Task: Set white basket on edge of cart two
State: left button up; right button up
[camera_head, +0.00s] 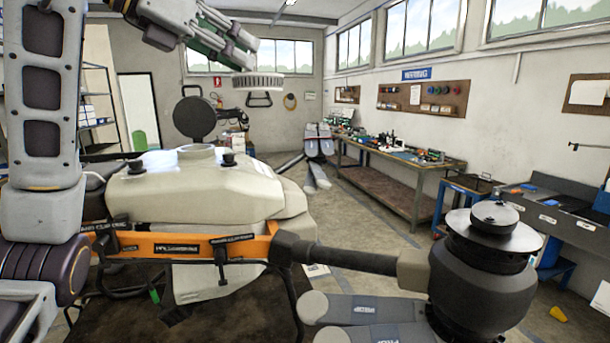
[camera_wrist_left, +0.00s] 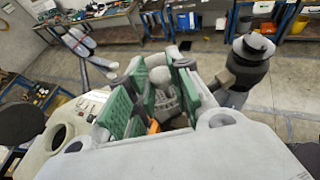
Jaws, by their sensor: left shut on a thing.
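The white basket (camera_head: 258,82), round with a ribbed rim, is in the air at the upper middle of the head view. My left gripper (camera_head: 236,55) is shut on it from above. In the left wrist view the basket (camera_wrist_left: 163,95) shows between the green finger pads of my left gripper (camera_wrist_left: 155,100), partly hidden by them. Below and left of it in the head view is the drone's white tank (camera_head: 190,190), with its round mouth (camera_head: 196,151) uncovered. A blue-framed cart (camera_head: 465,187) stands at the right; I cannot tell which cart is cart two. My right gripper is not in view.
The drone's dark arm and motor (camera_head: 485,265) stick out at the front right. A black round lid (camera_head: 194,117) stands upright behind the tank. A long workbench (camera_head: 400,160) with tools lines the right wall. A dark blue cart (camera_head: 560,215) stands at the far right. Floor is open between.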

pick_arm(q)
jog(key=w+d+f+m+g+h, duration=0.1)
jog(key=w+d+f, duration=0.1)
jog(key=f, duration=1.6)
jog(key=w+d+f+g, duration=0.1)
jog(key=w+f, duration=0.1)
jog(key=f, duration=1.6)
jog(key=s+f, duration=0.3)
jog(key=f, duration=0.8)
jog(key=s+d+f, duration=0.1)
jog(key=s+f, duration=0.3)
jog(key=f, duration=0.8)
jog(key=shift+s+t, duration=0.2)
jog(key=shift+t, duration=0.2)
